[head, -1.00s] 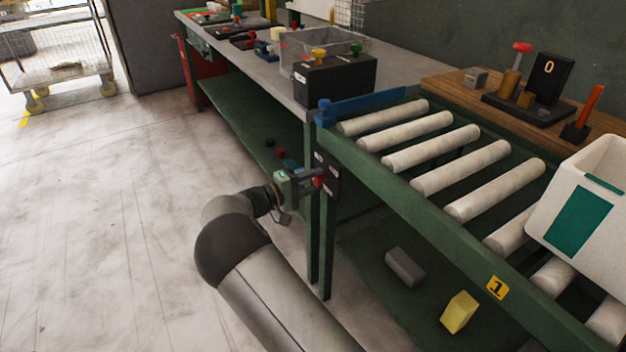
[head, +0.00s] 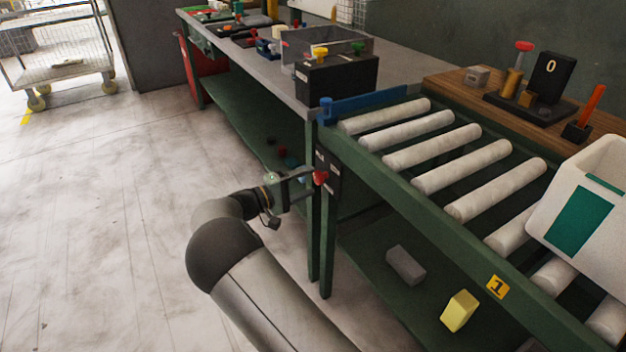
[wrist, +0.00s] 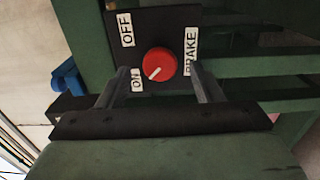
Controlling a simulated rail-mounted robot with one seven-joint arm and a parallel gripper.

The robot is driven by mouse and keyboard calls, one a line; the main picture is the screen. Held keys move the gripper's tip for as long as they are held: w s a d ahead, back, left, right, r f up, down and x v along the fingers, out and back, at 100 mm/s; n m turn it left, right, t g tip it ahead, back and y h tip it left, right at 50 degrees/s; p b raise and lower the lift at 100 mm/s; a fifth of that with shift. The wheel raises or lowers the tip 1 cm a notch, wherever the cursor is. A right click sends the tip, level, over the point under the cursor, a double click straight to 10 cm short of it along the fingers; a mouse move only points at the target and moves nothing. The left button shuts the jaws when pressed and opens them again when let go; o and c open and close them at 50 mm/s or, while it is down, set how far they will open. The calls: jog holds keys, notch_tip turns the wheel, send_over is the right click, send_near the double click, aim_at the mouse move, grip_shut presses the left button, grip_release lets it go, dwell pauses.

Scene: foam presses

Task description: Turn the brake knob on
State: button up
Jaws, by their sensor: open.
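The red brake knob (wrist: 159,64) sits on a black plate (wrist: 175,22) labelled OFF, ON and BRAKE. In the wrist view its white mark points down and left towards the ON label (wrist: 137,80). My gripper (wrist: 160,69) is open and empty, with one finger on each side of the knob in that view. In the head view the knob (head: 320,177) shows on the conveyor's end post, just right of my gripper (head: 308,179). The fingers appear drawn back from the knob, but the exact gap is hard to tell.
The green conveyor frame (head: 400,185) with white rollers extends right of the plate, carrying a white bin (head: 580,205). The workbench (head: 400,67) with a black box (head: 335,80) stands behind. Open floor (head: 100,220) lies to the left.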

jog(key=p+v, duration=0.1)
jog(key=v, duration=1.3)
jog(key=shift+a, duration=0.2)
